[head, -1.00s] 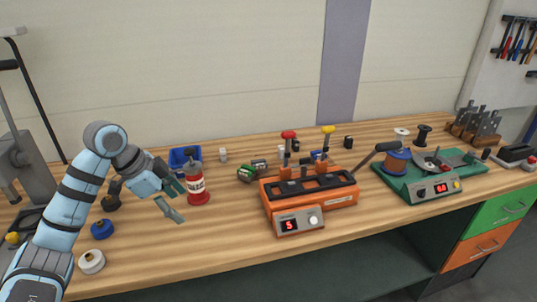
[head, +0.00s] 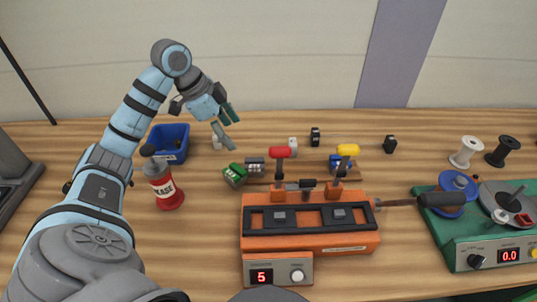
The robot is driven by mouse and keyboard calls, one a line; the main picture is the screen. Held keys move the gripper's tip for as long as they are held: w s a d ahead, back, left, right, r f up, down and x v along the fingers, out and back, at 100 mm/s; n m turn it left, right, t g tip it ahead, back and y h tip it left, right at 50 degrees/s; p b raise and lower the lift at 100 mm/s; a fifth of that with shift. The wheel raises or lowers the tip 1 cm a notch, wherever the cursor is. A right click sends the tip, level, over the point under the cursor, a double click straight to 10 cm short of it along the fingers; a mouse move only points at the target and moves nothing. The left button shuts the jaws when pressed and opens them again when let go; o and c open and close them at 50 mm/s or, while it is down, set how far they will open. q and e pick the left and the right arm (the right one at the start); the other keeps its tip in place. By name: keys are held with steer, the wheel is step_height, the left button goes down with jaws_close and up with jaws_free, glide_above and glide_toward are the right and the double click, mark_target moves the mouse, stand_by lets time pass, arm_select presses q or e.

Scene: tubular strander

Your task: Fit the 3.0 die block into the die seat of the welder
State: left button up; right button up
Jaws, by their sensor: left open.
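The orange welder (head: 362,243) stands on the bench with a red-topped lever (head: 280,153), a yellow-topped lever (head: 348,150) and a display reading 5. Its die seat is not clearly distinguishable. Several small blocks lie behind it: green (head: 234,175), grey (head: 254,164), white (head: 293,146), blue (head: 336,160) and two black ones (head: 315,137) (head: 390,144). Their labels are too small to read, so I cannot tell which is the 3.0 die block. My left gripper (head: 229,128) is open and empty, above the back of the bench, left of the blocks. My right gripper is out of view.
A blue bin (head: 168,145) and a red bottle (head: 166,190) stand on the left, close to my left arm. A green machine (head: 455,235) with a blue spool (head: 457,189) is on the right. White (head: 466,152) and black (head: 503,152) spools stand behind it.

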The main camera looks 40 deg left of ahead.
arm_select(q)
glide_toward(252, 160)
step_height(252, 160, down, 2)
steer(key=d, duration=0.1)
steer(key=x, duration=0.4)
steer(key=b+x, duration=0.1)
steer(key=x, duration=0.2)
steer(key=shift+w+d+r, duration=0.1)
steer(key=shift+d+r, duration=0.05)
steer(key=shift+d, duration=0.15)
steer(key=shift+r, duration=0.1)
jaws_close()
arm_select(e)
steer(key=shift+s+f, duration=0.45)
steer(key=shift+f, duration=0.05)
